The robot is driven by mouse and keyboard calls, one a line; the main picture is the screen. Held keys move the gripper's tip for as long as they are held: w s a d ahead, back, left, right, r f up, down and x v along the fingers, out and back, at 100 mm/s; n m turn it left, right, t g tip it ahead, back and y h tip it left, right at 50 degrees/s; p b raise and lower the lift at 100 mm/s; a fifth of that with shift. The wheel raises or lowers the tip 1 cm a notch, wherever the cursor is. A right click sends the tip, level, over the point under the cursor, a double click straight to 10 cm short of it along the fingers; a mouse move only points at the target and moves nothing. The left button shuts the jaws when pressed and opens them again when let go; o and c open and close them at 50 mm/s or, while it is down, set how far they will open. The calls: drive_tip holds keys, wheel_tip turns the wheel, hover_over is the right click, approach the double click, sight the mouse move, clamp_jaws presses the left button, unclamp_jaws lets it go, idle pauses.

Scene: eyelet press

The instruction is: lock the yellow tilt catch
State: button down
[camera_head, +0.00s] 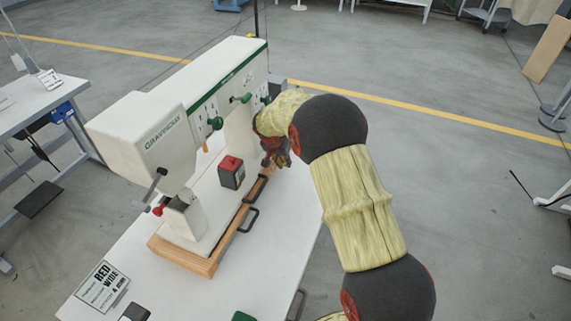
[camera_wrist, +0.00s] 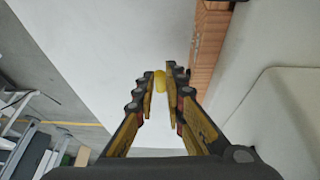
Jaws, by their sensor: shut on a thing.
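The yellow tilt catch (camera_wrist: 160,78) shows as a small rounded yellow piece between my fingertips in the wrist view. My gripper (camera_wrist: 162,90) is shut on it, with one finger on each side. In the head view my gripper (camera_head: 276,155) is low at the far end of the white eyelet press (camera_head: 150,135), beside its wooden base. The catch cannot be made out there; my gripper and arm cover that spot. Its tilt angle is not clear.
The press stands on a wooden base (camera_head: 187,258) with black handles (camera_head: 248,219), on a white table (camera_head: 280,235). A sign (camera_head: 103,287) lies at the front. The table's right side is mostly clear.

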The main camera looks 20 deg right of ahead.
drive_tip(key=c, duration=1.8)
unclamp_jaws()
drive_tip(key=shift+c, duration=0.2)
